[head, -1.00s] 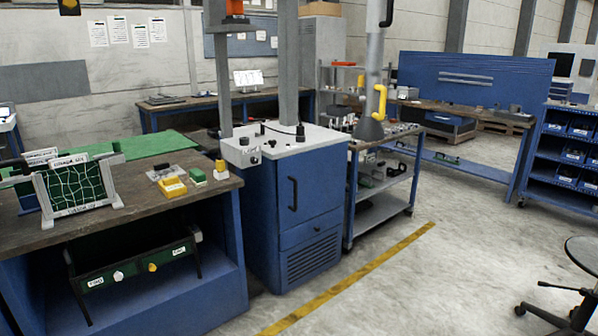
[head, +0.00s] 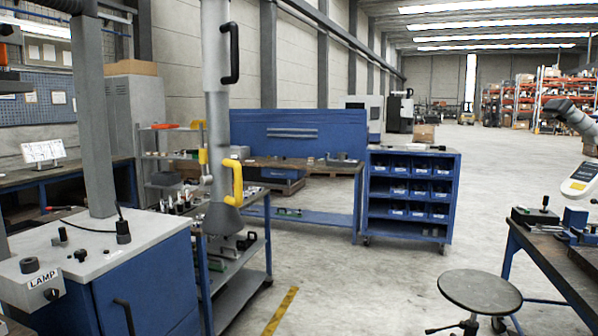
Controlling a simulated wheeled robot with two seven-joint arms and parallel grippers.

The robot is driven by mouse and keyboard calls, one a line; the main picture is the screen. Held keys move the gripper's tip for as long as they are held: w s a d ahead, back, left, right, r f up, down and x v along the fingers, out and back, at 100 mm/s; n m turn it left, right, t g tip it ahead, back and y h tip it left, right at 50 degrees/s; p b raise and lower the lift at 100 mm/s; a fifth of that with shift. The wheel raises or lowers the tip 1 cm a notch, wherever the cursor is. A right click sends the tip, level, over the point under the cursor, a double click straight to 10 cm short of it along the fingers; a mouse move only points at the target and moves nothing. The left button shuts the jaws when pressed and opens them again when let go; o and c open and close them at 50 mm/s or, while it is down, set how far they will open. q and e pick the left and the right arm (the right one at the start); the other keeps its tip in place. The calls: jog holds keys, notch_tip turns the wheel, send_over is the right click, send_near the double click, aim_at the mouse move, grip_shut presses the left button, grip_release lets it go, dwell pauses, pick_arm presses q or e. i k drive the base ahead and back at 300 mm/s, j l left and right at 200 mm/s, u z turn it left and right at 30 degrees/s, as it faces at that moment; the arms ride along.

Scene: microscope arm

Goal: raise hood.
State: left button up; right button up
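A grey conical hood (head: 223,219) hangs at the lower end of a vertical grey pipe (head: 216,80), left of the middle in the head view. A yellow handle (head: 237,183) sticks out to the right just above the cone. A black handle (head: 234,53) is fixed higher on the pipe. The hood's lower rim appears near the level of the cart's top; I cannot tell whether it touches anything. Neither of my grippers is in view.
A blue cabinet (head: 145,290) with a lamp knob box (head: 34,283) and grey post (head: 92,120) stands at the near left. A shelf cart (head: 238,293) is behind the hood. A stool (head: 480,292) and workbench (head: 570,282) are at right. The middle floor is clear.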

aim_at(222, 217)
jog(key=i+j+z, duration=0.45)
jog(key=j, duration=0.25)
jog(key=i+j+z, duration=0.2)
jog(key=j, duration=0.15)
